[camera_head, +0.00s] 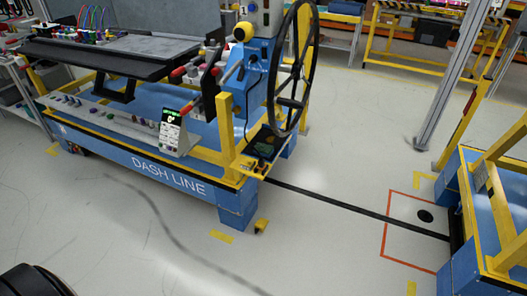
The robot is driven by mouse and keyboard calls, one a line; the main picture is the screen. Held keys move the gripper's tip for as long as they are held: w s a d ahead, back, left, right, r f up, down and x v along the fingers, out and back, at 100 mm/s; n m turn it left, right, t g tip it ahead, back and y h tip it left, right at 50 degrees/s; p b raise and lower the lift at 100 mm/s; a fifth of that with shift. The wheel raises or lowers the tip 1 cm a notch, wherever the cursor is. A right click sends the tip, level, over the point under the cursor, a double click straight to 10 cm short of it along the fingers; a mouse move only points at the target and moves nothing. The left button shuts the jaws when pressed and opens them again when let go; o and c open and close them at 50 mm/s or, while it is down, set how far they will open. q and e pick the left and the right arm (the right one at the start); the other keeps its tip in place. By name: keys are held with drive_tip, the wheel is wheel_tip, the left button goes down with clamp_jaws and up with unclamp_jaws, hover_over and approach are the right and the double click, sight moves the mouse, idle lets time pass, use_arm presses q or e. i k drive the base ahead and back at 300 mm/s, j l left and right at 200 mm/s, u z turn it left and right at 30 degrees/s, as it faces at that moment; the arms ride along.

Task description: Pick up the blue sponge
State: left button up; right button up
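I cannot pick out a blue sponge in the head view. The blue and yellow workstation marked DASH LINE (168,176) stands at the left and centre. Its surfaces are largely blue and hold small items that are too small to identify. A black tray (262,147) with dark and greenish items is at its right front corner. Neither of my grippers can be made out in this view. A dark rounded part shows at the lower left corner, and I cannot tell what it is.
A large black wheel (297,68) stands upright at the workstation's right end. A small screen panel (172,132) is on its front edge. Another blue and yellow stand (482,215) is at the right. The grey floor (330,255) in front is open, with tape markings.

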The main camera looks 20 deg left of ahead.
sight(266, 150)
drive_tip(key=i+u, duration=0.1)
drive_tip(key=u, duration=0.7)
drive_tip(key=i+l+u, duration=0.45)
drive_tip(key=l+u, duration=0.15)
drive_tip(key=i+l+u, duration=0.15)
drive_tip(key=l+u, duration=0.15)
drive_tip(key=l, duration=0.15)
